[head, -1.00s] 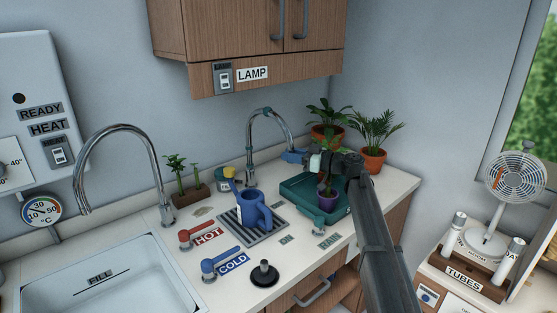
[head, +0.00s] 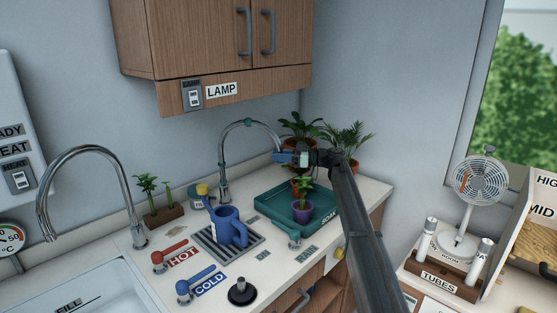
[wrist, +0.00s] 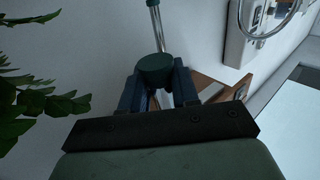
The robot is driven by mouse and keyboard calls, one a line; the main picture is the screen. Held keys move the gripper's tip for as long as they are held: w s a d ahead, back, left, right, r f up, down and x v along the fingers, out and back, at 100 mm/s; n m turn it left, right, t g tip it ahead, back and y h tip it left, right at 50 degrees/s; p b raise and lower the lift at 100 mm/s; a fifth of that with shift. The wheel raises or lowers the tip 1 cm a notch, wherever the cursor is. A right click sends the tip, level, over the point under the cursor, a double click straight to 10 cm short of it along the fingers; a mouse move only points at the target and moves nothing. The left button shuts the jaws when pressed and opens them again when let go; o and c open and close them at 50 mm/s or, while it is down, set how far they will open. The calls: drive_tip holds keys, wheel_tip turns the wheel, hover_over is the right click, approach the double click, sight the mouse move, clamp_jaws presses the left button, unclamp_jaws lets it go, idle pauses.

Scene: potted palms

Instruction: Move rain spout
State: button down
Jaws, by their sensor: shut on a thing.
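The rain spout (head: 224,150) is a curved metal tap with teal joints, standing on the counter behind the teal tray. My gripper (head: 284,157) is shut on its outer end, with blue fingers around it. In the wrist view the fingers (wrist: 158,88) close on a dark green round end piece (wrist: 155,66). A metal tube runs up from that piece. The held end is over the back part of the soak tray (head: 268,205).
Two palms in terracotta pots (head: 340,166) stand behind the tray, close to my gripper. A blue watering can (head: 230,228) stands on a drain grate to the left. A teal lever (head: 293,236) sits by the RAIN label. A wall cabinet (head: 215,40) hangs above.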

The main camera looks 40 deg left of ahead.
drive_tip(key=shift+w+a+r, duration=0.15)
drive_tip(key=shift+w+a, duration=0.15)
drive_tip(key=shift+w, duration=0.1)
drive_tip(key=c, duration=0.9)
unclamp_jaws()
drive_tip(key=shift+c, duration=0.2)
drive_tip(key=shift+d, duration=0.15)
drive_tip(key=shift+w+d, duration=0.1)
drive_tip(key=shift+d, duration=0.1)
drive_tip(key=v, duration=1.3)
drive_tip(key=shift+w, duration=0.1)
